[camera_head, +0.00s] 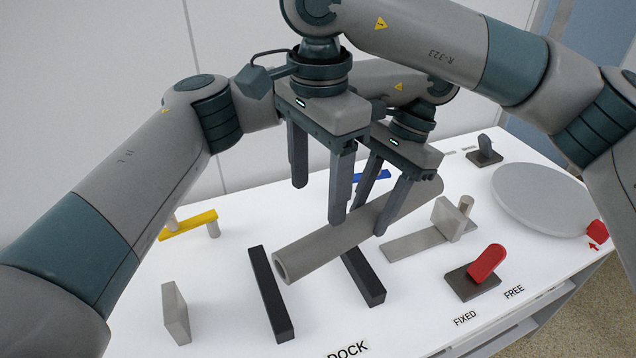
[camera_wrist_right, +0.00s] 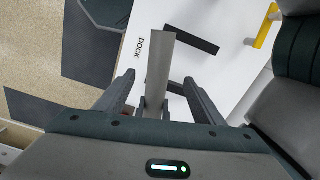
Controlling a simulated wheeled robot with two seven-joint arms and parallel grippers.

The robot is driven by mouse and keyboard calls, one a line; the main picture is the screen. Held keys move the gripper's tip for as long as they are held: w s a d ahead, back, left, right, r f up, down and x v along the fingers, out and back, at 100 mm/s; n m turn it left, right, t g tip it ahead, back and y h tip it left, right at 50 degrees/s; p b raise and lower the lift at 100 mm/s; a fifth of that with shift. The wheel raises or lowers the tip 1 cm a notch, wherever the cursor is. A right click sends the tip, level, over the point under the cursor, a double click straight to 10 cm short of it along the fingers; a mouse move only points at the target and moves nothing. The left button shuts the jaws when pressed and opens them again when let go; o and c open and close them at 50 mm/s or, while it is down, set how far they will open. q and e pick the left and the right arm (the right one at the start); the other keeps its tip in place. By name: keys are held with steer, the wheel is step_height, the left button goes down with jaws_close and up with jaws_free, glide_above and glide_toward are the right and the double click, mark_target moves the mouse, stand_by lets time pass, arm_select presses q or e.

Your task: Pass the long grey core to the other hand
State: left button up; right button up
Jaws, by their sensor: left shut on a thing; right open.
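The long grey core (camera_head: 312,250) is a hollow tube held at a slant above the white table, its open end towards the lower left. My left gripper (camera_head: 371,218), further right in the head view, is shut on the core towards its far end. My right gripper (camera_head: 318,205) is open and points down over the middle of the core; its near fingertip overlaps the core in the picture. In the right wrist view the core (camera_wrist_right: 160,62) lies between the open fingers of my right gripper (camera_wrist_right: 159,77). I cannot tell whether they touch it.
Two black bars (camera_head: 270,295) (camera_head: 363,277), marked DOCK, lie below the core. A grey block (camera_head: 176,313), a yellow bridge (camera_head: 188,225), a grey bracket (camera_head: 447,220), a red lever (camera_head: 487,263) and a round grey disc (camera_head: 545,200) stand around.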

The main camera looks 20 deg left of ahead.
mark_target(318, 238)
steer(key=shift+f, duration=0.15)
stand_by(0.3)
step_height(318, 238, down, 12)
steer(key=shift+r, duration=0.1)
stand_by(0.5)
steer(key=c, duration=1.2)
arm_select(q)
steer(key=o, duration=1.3)
arm_select(e)
steer(key=shift+c, duration=0.5)
arm_select(q)
steer(key=v, duration=1.2)
